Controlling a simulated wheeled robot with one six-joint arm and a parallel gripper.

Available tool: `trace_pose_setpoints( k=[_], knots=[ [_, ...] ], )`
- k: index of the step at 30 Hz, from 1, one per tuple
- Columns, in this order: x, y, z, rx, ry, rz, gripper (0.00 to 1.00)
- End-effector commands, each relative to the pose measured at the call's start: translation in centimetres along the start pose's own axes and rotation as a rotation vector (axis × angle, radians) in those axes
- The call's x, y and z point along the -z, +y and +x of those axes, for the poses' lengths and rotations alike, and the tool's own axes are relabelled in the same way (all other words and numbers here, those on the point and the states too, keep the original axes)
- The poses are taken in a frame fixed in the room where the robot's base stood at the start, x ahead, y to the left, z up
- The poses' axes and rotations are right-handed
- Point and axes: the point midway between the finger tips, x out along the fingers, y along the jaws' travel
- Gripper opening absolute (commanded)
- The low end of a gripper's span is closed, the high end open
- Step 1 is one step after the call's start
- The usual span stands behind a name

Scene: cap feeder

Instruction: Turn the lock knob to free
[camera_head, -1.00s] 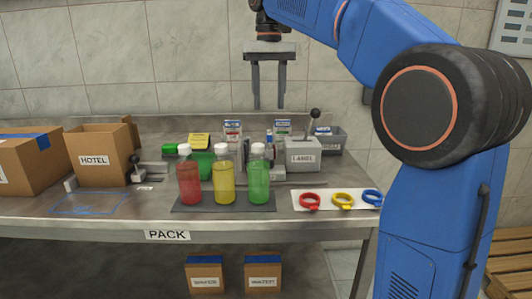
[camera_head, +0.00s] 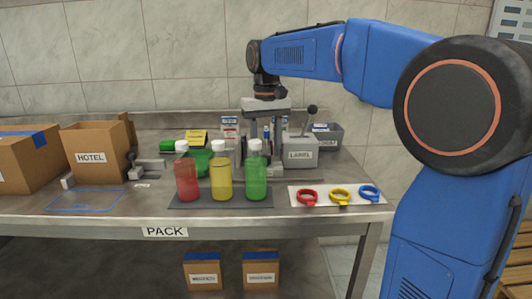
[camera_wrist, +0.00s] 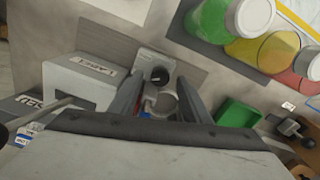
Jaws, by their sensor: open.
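My gripper (camera_head: 263,146) is open, pointing down behind the bottles at the back of the bench. In the wrist view its two fingers (camera_wrist: 161,78) stand on either side of a small grey fixture (camera_wrist: 155,58). A round black knob (camera_wrist: 160,76) with a pale mark sits on this fixture between the fingertips, apart from both as far as I can see. It looks like the lock knob. A grey ring-shaped tube (camera_wrist: 163,103) is beside it, nearer the palm. In the head view the knob is hidden behind the bottles and fingers.
A grey LABEL box (camera_head: 300,152) with a black-balled lever (camera_head: 311,109) stands close right of the gripper. Red (camera_head: 187,180), yellow (camera_head: 221,178) and green (camera_head: 255,180) bottles stand in front. Coloured rings (camera_head: 340,196) lie on a white mat. A HOTEL carton (camera_head: 92,157) is left.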

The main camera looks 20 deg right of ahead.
Motion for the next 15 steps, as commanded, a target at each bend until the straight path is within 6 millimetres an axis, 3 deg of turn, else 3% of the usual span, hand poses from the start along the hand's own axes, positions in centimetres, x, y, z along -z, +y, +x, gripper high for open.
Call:
trace_pose_setpoints(
  k=[6, 15],
  knots=[
    [0.0, 0.0, 1.4, 0.000, -0.001, 0.000, 0.43],
    [0.0, 0.0, 1.6, 0.000, 0.000, 0.000, 0.43]
  ],
)
